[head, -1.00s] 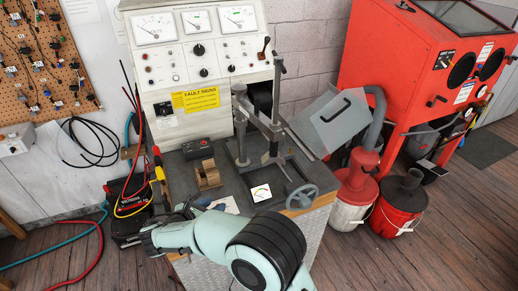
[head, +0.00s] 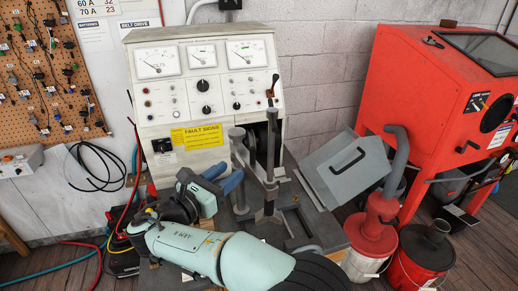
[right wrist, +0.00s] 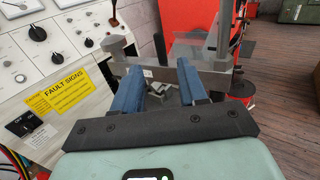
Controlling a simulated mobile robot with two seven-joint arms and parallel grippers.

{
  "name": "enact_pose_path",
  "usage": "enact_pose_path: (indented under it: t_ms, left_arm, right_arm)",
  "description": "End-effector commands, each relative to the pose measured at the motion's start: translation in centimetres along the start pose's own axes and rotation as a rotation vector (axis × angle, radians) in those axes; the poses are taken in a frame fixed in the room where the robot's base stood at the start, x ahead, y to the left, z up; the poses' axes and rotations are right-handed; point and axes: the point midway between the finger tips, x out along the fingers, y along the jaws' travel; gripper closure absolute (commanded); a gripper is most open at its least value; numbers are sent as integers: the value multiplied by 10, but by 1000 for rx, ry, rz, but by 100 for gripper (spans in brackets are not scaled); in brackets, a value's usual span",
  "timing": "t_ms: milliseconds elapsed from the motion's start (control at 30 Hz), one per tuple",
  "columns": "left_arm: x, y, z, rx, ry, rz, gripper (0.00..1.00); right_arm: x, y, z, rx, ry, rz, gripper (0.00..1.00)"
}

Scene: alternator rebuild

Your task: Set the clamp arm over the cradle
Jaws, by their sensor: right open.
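A grey metal clamp arm (head: 254,168) runs as a flat bar on the test bench, by a thick round-topped post (head: 239,160) and a taller thin post (head: 271,140). My right gripper (head: 228,174) is open, with its blue fingers just left of the bar. In the right wrist view its fingertips (right wrist: 158,70) overlap the clamp arm (right wrist: 211,78), with nothing seen held; I cannot tell whether they touch it. A grey metal piece (right wrist: 165,92), possibly the cradle, shows between the fingers, partly hidden. My left gripper is not in view.
The gauge panel (head: 205,90) rises close behind the gripper. A tilted grey guard plate (head: 346,170) stands at the bench's right. My right arm hides the bench's front.

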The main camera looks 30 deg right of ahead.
Motion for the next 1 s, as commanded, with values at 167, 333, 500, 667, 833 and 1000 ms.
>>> enact_pose_path:
  t_ms: [167,333,500,667,833,1000]
  left_arm:
    - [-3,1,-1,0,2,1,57]
    - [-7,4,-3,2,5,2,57]
    - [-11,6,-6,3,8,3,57]
    - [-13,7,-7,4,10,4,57]
    - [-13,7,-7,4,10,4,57]
    - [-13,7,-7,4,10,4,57]
  right_arm:
    - [37,-1,1,0,0,-6,58]
    - [73,-1,1,0,-1,-4,58]
    - [102,-1,1,0,0,-3,58]
    - [116,0,1,0,-1,-1,58]
    - [120,0,0,-1,0,1,58]
    - [120,0,0,-1,0,1,58]
